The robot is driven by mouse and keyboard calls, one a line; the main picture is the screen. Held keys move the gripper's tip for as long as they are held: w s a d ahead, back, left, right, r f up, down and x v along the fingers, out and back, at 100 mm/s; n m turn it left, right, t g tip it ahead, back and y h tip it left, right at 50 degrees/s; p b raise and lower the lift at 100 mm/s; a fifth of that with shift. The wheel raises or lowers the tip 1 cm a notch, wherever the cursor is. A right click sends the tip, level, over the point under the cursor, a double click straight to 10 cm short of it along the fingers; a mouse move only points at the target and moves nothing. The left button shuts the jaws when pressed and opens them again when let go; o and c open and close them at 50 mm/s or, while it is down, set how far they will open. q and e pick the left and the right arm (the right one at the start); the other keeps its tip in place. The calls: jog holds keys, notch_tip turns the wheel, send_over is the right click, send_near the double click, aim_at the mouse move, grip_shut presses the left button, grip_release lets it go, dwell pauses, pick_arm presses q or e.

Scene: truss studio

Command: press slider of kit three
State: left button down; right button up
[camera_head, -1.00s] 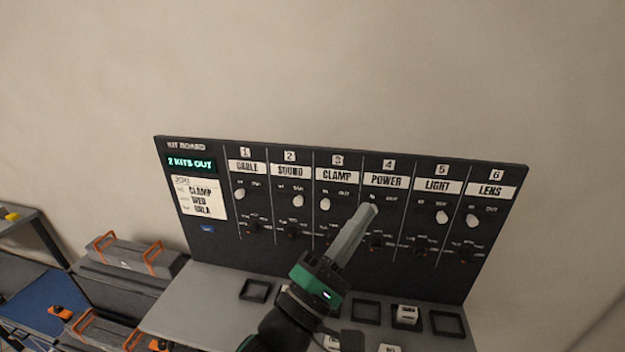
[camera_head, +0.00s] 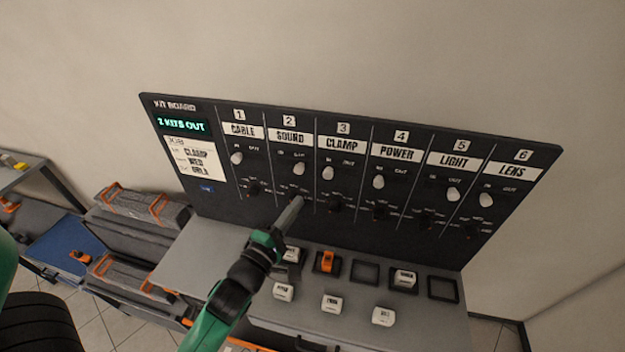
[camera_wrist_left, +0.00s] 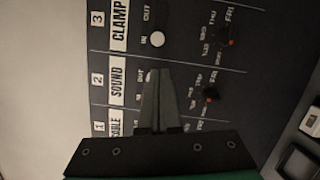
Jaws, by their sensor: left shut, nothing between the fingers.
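The dark kit board (camera_head: 265,212) stands upright with columns numbered 1 to 6. Kit three, labelled CLAMP (camera_head: 342,143), has a white slider knob (camera_head: 327,173) at its IN side. The knob also shows uncovered in the left wrist view (camera_wrist_left: 157,39), beside the IN mark. My left gripper (camera_head: 297,201) is shut and empty, in front of the lower part of the SOUND column, left of and below the kit three slider. In the left wrist view its fingers (camera_wrist_left: 155,75) partly cover kit two's slider. I cannot tell whether the tip touches the board. My right gripper is not in view.
The display (camera_head: 184,126) reads 2 KITS OUT. The SOUND knob (camera_head: 299,169) and LIGHT knob (camera_head: 453,194) sit at OUT. Dark dials (camera_head: 335,204) line the board below. A grey shelf (camera_head: 215,245) holds white labelled blocks and an orange item (camera_head: 326,262). Grey cases (camera_head: 140,212) stand left.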

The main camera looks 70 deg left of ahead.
pick_arm(q)
jog(key=p, duration=0.2)
send_near(322, 169)
jog(key=x, duration=0.4)
jog(key=shift+w+a+r, duration=0.1)
jog(key=shift+w+a, duration=0.2)
jog(key=shift+w, duration=0.05)
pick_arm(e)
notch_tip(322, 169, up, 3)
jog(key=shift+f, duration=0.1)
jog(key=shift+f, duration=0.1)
